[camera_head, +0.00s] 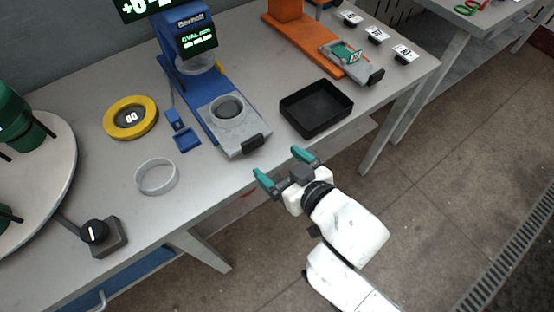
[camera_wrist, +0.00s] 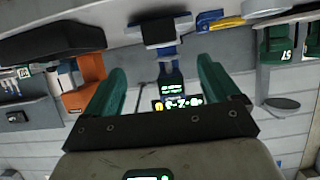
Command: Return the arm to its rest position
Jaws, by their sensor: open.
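My gripper (camera_head: 285,169) is open, its two teal fingertips spread apart with nothing between them. In the head view it hangs off the front edge of the grey table (camera_head: 88,112), in front of the black tray and the blue station. My white arm (camera_head: 345,224) reaches up from the lower right over the floor. In the wrist view, the gripper (camera_wrist: 162,95) points toward the blue station and its lit display (camera_wrist: 180,103), which appear upside down.
An orange station (camera_head: 288,37) is at the back. Floor on the right is open.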

